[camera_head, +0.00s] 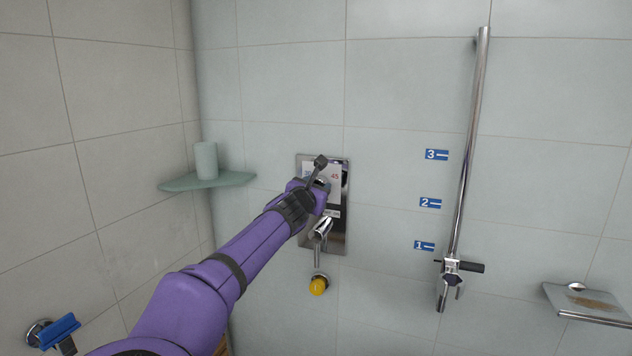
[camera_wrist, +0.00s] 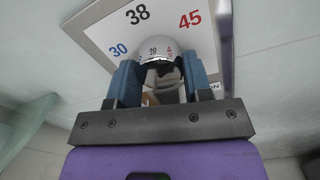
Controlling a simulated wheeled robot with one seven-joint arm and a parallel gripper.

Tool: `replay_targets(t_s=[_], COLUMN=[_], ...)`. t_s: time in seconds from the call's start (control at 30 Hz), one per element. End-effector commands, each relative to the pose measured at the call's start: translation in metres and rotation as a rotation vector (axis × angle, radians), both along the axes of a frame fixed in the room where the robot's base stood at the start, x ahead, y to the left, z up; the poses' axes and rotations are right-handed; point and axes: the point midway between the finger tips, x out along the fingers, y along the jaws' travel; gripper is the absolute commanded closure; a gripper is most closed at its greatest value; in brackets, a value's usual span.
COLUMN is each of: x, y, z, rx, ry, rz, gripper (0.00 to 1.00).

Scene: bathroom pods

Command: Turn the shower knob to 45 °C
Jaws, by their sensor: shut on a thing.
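The shower knob (camera_wrist: 165,44) is a silvery round dial with small numbers on its face, in the middle of the wrist view. Behind it a white scale plate (camera_wrist: 92,38) carries 30 in blue, 38 in black and 45 in red. My gripper (camera_wrist: 163,72) has its two blue fingers shut on the knob, one on each side. In the head view my purple arm reaches to the metal wall panel (camera_head: 341,225), and my gripper (camera_head: 318,186) covers most of the knob. I cannot tell exactly which scale mark the knob points at.
A lever spout (camera_head: 321,230) and a yellow knob (camera_head: 318,286) sit below my gripper. A tall shower rail (camera_head: 470,145) with a holder (camera_head: 451,275) stands right. A corner shelf (camera_head: 215,181) with a cup (camera_head: 206,160) is left. A soap shelf (camera_head: 590,303) is lower right.

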Motion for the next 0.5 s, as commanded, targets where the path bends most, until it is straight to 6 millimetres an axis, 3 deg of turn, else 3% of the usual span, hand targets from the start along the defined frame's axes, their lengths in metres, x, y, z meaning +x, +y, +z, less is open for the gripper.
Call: replay_targets(t_s=[0.27, 0.3, 0.37, 0.5], x=[-0.0001, -0.0001, -0.0001, -0.0001], y=[-0.0007, -0.0007, -0.0006, -0.0005], z=[-0.0004, -0.0004, -0.0004, -0.0003], rx=[0.028, 0.028, 0.028, 0.028], ry=[-0.009, -0.009, -0.009, -0.009], rz=[-0.002, -0.002, -0.002, -0.001], gripper=[0.78, 0.45, 0.31, 0.29])
